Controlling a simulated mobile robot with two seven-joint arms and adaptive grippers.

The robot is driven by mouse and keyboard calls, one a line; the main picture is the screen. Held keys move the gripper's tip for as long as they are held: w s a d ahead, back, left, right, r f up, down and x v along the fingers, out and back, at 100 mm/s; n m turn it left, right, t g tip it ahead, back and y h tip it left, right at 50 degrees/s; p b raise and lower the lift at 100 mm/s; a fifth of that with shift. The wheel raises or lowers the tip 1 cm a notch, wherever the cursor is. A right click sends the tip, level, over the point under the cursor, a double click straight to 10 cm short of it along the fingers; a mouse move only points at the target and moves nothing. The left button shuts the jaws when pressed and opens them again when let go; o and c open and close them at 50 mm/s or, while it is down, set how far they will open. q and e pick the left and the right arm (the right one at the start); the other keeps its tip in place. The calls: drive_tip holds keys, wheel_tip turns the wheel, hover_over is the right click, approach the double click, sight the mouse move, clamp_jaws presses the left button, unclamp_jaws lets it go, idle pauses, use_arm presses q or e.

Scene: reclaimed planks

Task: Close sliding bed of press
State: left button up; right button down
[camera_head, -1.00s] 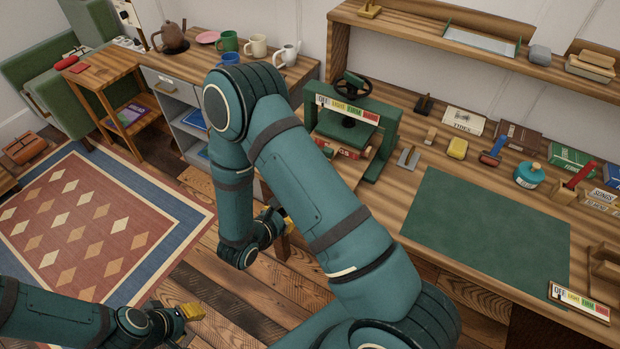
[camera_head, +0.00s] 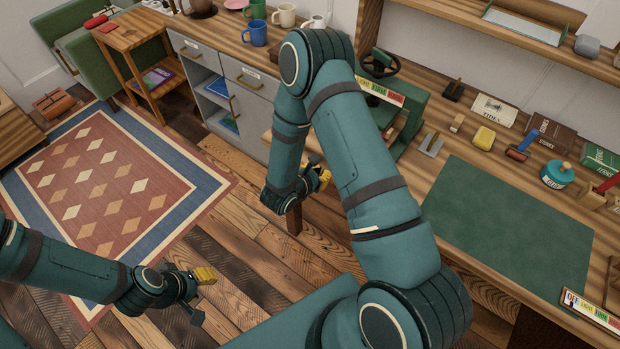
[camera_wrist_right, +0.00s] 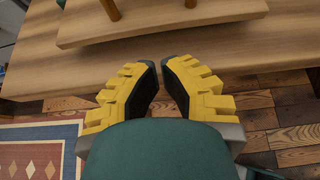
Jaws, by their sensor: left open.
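The green press (camera_head: 408,98) with a dark handwheel stands on the bench; my right arm covers much of it in the head view. In the right wrist view, a pale wooden board (camera_wrist_right: 205,14) with two round pegs lies above a wooden top edge; it looks like the sliding bed, but how far out it is I cannot tell. My right gripper (camera_head: 322,178) is low beside the bench front. In its wrist view the yellow fingers (camera_wrist_right: 160,68) have tips almost together, with nothing between them. My left gripper (camera_head: 202,294) is open and empty above the floor.
A green mat (camera_head: 510,225) lies on the bench, with a yellow block (camera_head: 484,137), books and a teal jar (camera_head: 557,175) behind it. A grey cabinet (camera_head: 235,95) with mugs on top stands left of the press. The patterned rug (camera_head: 110,195) and plank floor are clear.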

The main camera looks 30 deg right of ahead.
drive_tip(key=shift+w+d+r, duration=0.1)
drive_tip(key=shift+w+d, duration=0.25)
drive_tip(key=shift+d, duration=0.45)
drive_tip(key=shift+w+d, duration=0.3)
drive_tip(key=shift+d, duration=0.5)
drive_tip(key=d, duration=0.1)
drive_tip(key=w+d+b, duration=0.1)
drive_tip(key=d, duration=0.2)
drive_tip(key=shift+w, duration=0.3)
drive_tip(key=shift+r, duration=0.1)
